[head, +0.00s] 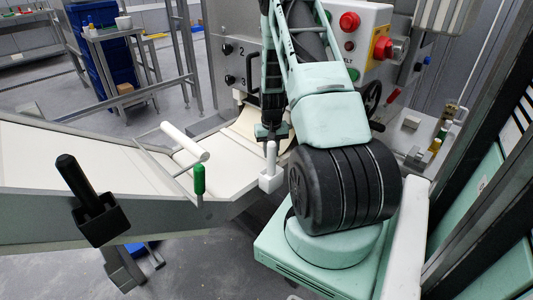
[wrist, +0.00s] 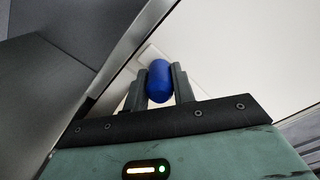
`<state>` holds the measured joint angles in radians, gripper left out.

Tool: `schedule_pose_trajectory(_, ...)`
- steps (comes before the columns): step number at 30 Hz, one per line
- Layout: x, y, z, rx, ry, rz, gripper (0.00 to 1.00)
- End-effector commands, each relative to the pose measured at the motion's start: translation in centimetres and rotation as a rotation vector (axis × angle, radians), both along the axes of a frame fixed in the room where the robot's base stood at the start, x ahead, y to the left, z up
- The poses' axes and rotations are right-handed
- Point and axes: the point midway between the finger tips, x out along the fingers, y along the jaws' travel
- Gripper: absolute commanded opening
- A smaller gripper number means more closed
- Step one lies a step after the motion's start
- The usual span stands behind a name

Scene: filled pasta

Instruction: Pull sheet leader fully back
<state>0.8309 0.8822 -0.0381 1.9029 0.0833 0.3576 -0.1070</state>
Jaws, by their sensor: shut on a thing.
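In the wrist view a blue rounded grip (wrist: 160,82) stands between the two dark fingers of my gripper (wrist: 161,76), which is shut on it. A pale sheet or plate (wrist: 200,40) lies beyond it. In the head view my gripper (head: 271,133) points down at the right end of the pale sloping bed, just above a white upright post (head: 270,158). The blue grip is not visible there. A cream sheet (head: 249,124) shows behind my gripper, partly hidden by it. I cannot tell how the blue grip joins the sheet.
A black handle (head: 77,175) sits at the near edge. The machine cabinet (head: 237,65) with red buttons is close behind my arm. A cart with a blue bin (head: 102,45) stands farther back.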

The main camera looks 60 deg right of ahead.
Motion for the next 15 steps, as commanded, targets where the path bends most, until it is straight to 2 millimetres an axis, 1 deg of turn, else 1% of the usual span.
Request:
schedule_pose_trajectory(4,0.14,0.09,0.08,0.0,-0.001,0.004,0.0)
schedule_pose_trajectory(5,0.13,0.09,0.08,0.0,-0.001,0.004,0.34)
schedule_pose_trajectory(6,0.13,0.09,0.08,0.0,-0.001,0.004,0.45)
schedule_pose_trajectory(7,0.13,0.09,0.07,0.0,-0.001,0.004,0.47)
schedule_pose_trajectory(15,0.07,0.09,0.11,0.0,0.0,0.002,0.47)
